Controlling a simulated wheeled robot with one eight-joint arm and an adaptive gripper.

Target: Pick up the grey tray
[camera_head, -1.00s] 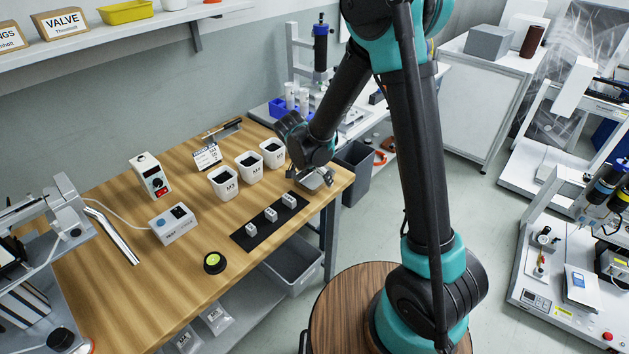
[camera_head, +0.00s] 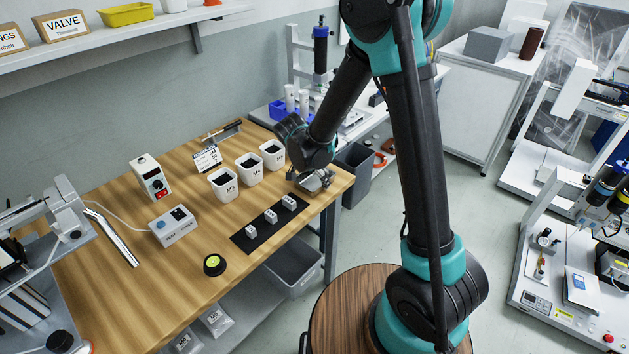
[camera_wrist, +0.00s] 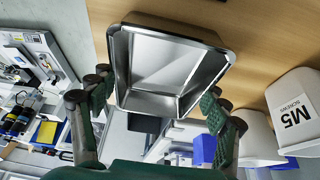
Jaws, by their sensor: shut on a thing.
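The grey tray (camera_wrist: 168,68) is a shallow, shiny metal tray with a raised rim. It fills the upper middle of the wrist view, with the wooden table behind it. My gripper (camera_wrist: 155,100) is shut on the tray, with a dark green finger at each side of it. In the head view the tray (camera_head: 318,183) is at the right end of the table, partly hidden by my gripper (camera_head: 308,178). I cannot tell whether it touches the table top.
The M5 cup (camera_wrist: 291,112) is close beside the tray; several white cups (camera_head: 248,168) stand in a row to its left. A black mat (camera_head: 262,232) with small grey blocks lies in front. The table's right edge is close. A dark bin (camera_head: 357,172) stands beyond it.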

